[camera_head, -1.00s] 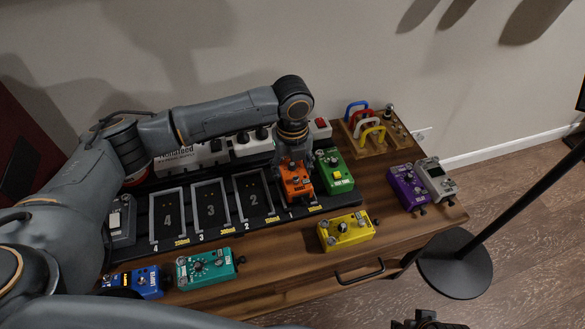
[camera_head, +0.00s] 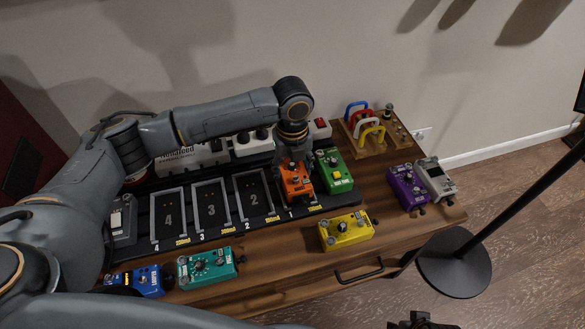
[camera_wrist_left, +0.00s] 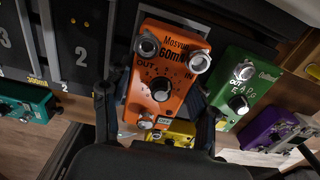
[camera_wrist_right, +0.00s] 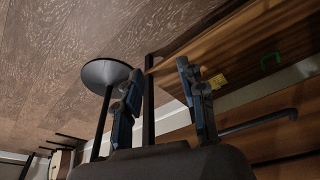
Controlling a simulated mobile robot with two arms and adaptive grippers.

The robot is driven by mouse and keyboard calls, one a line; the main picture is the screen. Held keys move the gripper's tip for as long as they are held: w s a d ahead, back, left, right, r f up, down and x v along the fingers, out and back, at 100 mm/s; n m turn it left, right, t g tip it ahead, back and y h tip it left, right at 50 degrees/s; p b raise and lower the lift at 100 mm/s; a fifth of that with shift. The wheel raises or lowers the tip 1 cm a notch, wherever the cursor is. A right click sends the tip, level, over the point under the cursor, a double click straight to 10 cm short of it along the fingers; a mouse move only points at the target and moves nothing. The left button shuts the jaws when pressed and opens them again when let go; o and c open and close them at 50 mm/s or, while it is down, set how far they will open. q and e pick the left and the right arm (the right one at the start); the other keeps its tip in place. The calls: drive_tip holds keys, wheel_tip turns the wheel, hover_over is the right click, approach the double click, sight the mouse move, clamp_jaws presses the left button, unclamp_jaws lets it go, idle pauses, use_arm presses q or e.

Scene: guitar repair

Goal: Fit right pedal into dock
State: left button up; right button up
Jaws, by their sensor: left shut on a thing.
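The orange pedal (camera_head: 296,183) is at the slot marked 1, at the right part of the black dock (camera_head: 160,243). My left gripper (camera_head: 293,160) reaches down from above and is shut on it. In the left wrist view the orange pedal (camera_wrist_left: 163,75) lies between the two fingers, knobs and jacks facing up. I cannot tell whether it is fully seated. Slots 2, 3 and 4 are empty frames. My right gripper (camera_wrist_right: 162,88) is open and empty in the right wrist view, away from the dock; part of it shows at the bottom edge of the head view.
A green pedal (camera_head: 333,170) stands close right of the orange one. Yellow (camera_head: 345,230), teal (camera_head: 206,267) and blue (camera_head: 140,281) pedals lie along the front of the table. Purple (camera_head: 405,187) and grey (camera_head: 435,179) pedals lie at the right. A lamp stand (camera_head: 455,265) rises from the floor.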

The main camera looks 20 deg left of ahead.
drive_tip(key=shift+f, duration=0.25)
drive_tip(key=shift+f, duration=0.3)
drive_tip(key=shift+w+f, duration=0.1)
drive_tip(key=shift+f, duration=0.1)
drive_tip(key=shift+r, duration=0.1)
idle(0.5)
use_arm(q)
drive_tip(key=shift+p, duration=0.35)
use_arm(e)
drive_tip(key=shift+s+f, duration=0.35)
drive_tip(key=shift+f, duration=0.4)
drive_tip(key=shift+f, duration=0.1)
